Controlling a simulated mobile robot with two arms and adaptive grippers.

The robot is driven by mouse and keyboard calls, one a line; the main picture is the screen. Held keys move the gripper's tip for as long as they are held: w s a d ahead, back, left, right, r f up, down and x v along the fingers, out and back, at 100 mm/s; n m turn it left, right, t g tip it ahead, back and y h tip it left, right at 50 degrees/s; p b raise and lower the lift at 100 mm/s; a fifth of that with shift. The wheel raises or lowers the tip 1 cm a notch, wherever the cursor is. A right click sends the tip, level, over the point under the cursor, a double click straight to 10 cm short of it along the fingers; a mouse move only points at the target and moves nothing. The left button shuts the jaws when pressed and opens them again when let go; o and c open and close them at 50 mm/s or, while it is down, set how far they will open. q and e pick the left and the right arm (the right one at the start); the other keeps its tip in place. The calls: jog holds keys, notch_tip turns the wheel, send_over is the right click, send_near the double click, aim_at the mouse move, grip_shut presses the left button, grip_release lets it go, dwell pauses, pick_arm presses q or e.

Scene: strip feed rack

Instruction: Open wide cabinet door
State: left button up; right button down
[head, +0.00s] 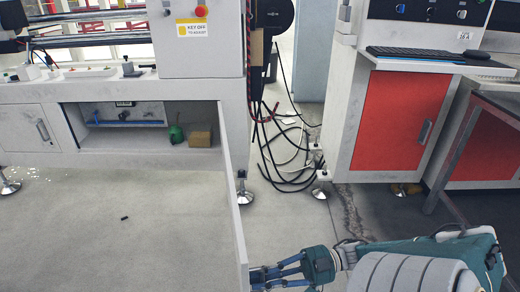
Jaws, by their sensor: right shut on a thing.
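The wide cabinet door (235,190) is light grey and stands swung far out from the white cabinet. I see it almost edge-on, from its hinge side at the cabinet's right end toward me. Behind it the compartment (135,145) is open to view. My right gripper (258,278) is at the near end of the door, on its right-hand outer face, shut on the door's handle. The handle itself is hidden by the fingers and the frame's lower edge. My left gripper is not in view.
A green bottle (176,133) and a cardboard box (200,138) are in the compartment. A smaller closed door (28,128) is at left. Black cables (285,165) lie on the floor right of the door, near a red-fronted cabinet (400,118). Floor left of the door is mostly clear.

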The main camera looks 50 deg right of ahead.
jog(key=c, duration=1.8)
grip_release()
jog(key=shift+s+a+f, duration=0.1)
jog(key=shift+s+f, duration=0.05)
jog(key=shift+s, duration=0.05)
jog(key=shift+o, duration=0.2)
jog(key=shift+w, duration=0.1)
jog(key=v, duration=1.2)
